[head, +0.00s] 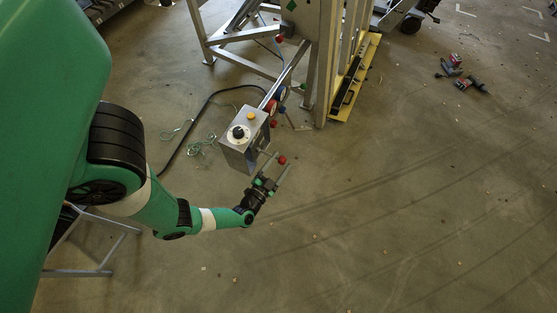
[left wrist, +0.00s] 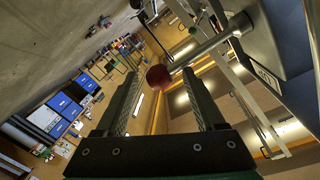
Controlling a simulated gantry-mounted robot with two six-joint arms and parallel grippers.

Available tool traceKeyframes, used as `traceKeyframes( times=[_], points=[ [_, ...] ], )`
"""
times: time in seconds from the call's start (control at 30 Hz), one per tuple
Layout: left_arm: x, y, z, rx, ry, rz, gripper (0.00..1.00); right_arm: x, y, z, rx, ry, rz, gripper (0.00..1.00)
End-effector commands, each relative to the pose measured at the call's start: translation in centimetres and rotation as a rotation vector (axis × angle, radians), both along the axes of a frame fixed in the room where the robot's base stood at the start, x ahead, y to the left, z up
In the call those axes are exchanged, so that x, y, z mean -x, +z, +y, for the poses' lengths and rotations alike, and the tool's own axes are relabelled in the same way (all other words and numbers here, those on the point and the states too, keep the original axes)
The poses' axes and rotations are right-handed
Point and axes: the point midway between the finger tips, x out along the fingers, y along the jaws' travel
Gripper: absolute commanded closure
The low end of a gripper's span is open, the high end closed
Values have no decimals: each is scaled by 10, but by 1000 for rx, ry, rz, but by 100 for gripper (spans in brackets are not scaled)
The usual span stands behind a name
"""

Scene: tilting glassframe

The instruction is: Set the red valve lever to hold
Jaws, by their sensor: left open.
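The red valve lever shows as a red ball knob (head: 282,160) on the side of the grey control box (head: 243,150) in the head view. In the left wrist view the red ball (left wrist: 158,77) sits on a grey rod that runs to the upper right. My left gripper (head: 280,164) is open, with its two fingers on either side of the ball. In the left wrist view the ball lies between the tips of the gripper (left wrist: 160,72), with visible gaps at both sides. My right gripper is in neither view.
The box top has a black knob (head: 238,132) on a white dial and a yellow button (head: 250,116). A metal frame (head: 325,60) stands behind it. A black cable (head: 188,130) lies on the floor. Red-and-grey tools (head: 463,84) lie far right.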

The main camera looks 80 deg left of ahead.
Motion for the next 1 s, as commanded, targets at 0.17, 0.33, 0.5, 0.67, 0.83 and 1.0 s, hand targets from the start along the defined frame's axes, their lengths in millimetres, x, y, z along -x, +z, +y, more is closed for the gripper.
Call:
traceKeyframes(
  times=[0.17,0.33,0.5,0.67,0.83,1.0],
  points=[
    [15,3,-24,2,-11,1,29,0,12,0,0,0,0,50],
    [26,4,-39,1,-9,1,29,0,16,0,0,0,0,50],
    [34,4,-49,4,-7,-2,29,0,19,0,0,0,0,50],
    [40,4,-54,1,-2,2,29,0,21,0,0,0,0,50],
    [43,3,-55,-1,2,3,29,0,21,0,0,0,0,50],
    [43,3,-55,0,2,4,29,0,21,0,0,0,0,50]
  ],
)
